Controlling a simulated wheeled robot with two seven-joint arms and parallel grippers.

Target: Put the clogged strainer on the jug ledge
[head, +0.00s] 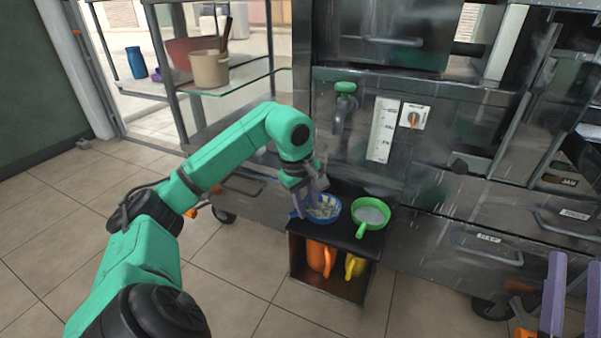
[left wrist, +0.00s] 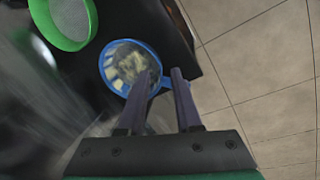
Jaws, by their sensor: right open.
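The blue strainer (head: 323,208) has pale bits lying in its mesh and sits on top of a black stand (head: 345,232). It also shows in the left wrist view (left wrist: 128,66). My left gripper (head: 318,192) is down at its handle side. In the left wrist view my left gripper (left wrist: 165,74) has its fingers on either side of the blue handle, with some gap between them; I cannot tell whether they press on it. A green strainer (head: 371,213) with a clear mesh sits to the right on the stand. My right gripper (head: 575,290) is open and empty at the lower right.
An orange jug (head: 320,257) and a yellow jug (head: 355,266) stand inside the stand. Behind is a steel press cabinet with a green-topped tap (head: 344,90) and a dial (head: 413,118). A glass shelf (head: 235,80) holds a beige pot (head: 208,69). The tiled floor at left is clear.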

